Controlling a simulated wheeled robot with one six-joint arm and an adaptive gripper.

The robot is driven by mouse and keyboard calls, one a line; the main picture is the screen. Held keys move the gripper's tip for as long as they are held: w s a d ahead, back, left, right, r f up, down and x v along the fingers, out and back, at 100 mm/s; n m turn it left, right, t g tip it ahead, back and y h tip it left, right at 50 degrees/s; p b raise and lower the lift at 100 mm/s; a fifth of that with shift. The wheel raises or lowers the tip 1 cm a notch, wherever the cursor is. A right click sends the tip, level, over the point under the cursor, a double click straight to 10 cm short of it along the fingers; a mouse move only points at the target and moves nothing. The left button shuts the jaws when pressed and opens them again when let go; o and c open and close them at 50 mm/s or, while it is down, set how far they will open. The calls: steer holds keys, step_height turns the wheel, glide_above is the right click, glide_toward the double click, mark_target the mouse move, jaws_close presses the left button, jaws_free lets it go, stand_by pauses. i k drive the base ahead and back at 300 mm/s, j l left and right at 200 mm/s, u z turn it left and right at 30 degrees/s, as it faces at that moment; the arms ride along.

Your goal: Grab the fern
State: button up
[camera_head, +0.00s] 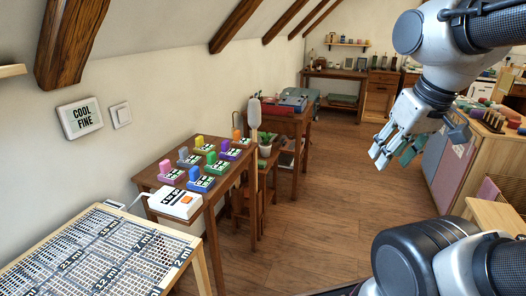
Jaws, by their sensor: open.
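A small green potted plant (265,139) in a pale pot, which may be the fern, stands low beside the far right corner of the table with the coloured blocks. Its leaf shape is too small to make out. My gripper (392,156) is open and empty in mid-air at the right, fingers pointing down. It is to the right of the plant and apart from it.
The wooden table (150,178) carries several coloured blocks and a white device (176,202). A grey-topped upright object (254,113) stands just left of the plant. The wooden floor (335,195) in the middle is clear. A cluttered counter (473,165) is at the right.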

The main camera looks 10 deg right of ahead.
mark_target(265, 146)
steer(key=z, duration=0.15)
steer(key=i+l+u, duration=0.15)
steer(key=i+l, duration=0.2)
steer(key=i, duration=0.15)
steer(key=i+l+u, duration=0.15)
steer(key=i+l, duration=0.25)
steer(key=i, duration=0.15)
steer(key=i+l+u, duration=0.15)
steer(key=i+l, duration=0.3)
steer(key=i+l+u, duration=0.15)
steer(key=i+l, duration=0.3)
steer(key=i+l+u, duration=0.15)
steer(key=i+l, duration=0.3)
steer(key=l, duration=0.15)
steer(key=i+l+u, duration=0.15)
steer(key=i+l, duration=0.25)
steer(key=l, duration=0.25)
